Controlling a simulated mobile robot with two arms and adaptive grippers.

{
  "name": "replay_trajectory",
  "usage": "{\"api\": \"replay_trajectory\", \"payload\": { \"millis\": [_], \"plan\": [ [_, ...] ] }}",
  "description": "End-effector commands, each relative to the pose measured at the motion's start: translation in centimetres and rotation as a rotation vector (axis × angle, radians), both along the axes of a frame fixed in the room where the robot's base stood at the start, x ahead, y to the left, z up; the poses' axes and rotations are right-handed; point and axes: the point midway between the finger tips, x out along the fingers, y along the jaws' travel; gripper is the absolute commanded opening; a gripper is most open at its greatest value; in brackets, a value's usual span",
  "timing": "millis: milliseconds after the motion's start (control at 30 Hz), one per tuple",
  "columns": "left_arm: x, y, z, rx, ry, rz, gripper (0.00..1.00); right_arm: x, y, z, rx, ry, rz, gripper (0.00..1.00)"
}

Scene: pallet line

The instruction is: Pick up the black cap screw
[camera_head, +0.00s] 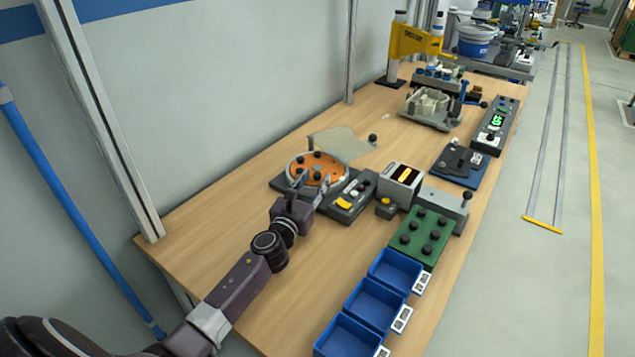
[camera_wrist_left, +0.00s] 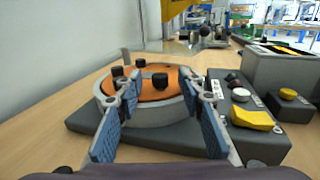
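Several black cap screws stand upright on an orange round plate (camera_head: 325,160) in a grey ring fixture. In the left wrist view, the nearest black cap screw (camera_wrist_left: 160,79) stands on the orange plate (camera_wrist_left: 145,92), in line with the gap between my fingers. Another black cap screw (camera_wrist_left: 117,71) stands further left. My left gripper (camera_head: 313,186) is at the near edge of the fixture. In the left wrist view, my left gripper (camera_wrist_left: 159,90) is open with nothing between its blue pads. The fingers partly cover the ring. My right gripper is in neither view.
A grey control box with a yellow button (camera_wrist_left: 250,119) sits close to the right finger. A green block (camera_head: 433,222) with several black knobs and three blue bins (camera_head: 375,303) line the table's right side. Bare wooden tabletop (camera_head: 215,215) lies left of my arm.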

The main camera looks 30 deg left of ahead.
Motion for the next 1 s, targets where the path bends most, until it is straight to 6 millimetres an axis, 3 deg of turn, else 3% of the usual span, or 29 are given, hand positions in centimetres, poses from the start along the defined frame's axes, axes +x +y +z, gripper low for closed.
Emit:
{"api": "replay_trajectory", "payload": {
  "millis": [67,367,733,1000],
  "plan": [
    [0.0,0.0,0.0,0.0,0.0,0.0,0.33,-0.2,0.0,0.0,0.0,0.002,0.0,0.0],
    [0.0,0.0,0.0,0.001,0.0,0.0,0.02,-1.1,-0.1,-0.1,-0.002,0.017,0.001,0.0],
    [0.0,0.1,0.6,0.003,-0.002,0.0,0.01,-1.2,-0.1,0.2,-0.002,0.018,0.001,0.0],
    [0.0,0.0,4.5,0.007,-0.004,-0.003,0.01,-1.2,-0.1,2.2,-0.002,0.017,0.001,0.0]
  ]
}}
